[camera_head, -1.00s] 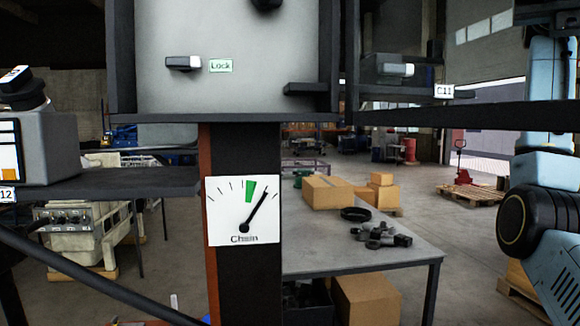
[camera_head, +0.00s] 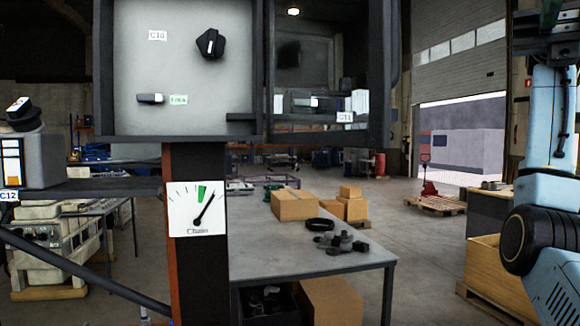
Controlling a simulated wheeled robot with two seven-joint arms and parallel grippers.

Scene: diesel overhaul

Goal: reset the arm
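One of my arms (camera_head: 550,215), pale blue with a black joint, stands upright at the right edge of the head view. No left arm or left gripper shows.
A grey table (camera_head: 300,258) holds a cardboard box (camera_head: 295,205) and dark metal parts (camera_head: 342,243). A shelf (camera_head: 100,187) juts out at left. Open floor (camera_head: 425,250) lies between the table and my arm.

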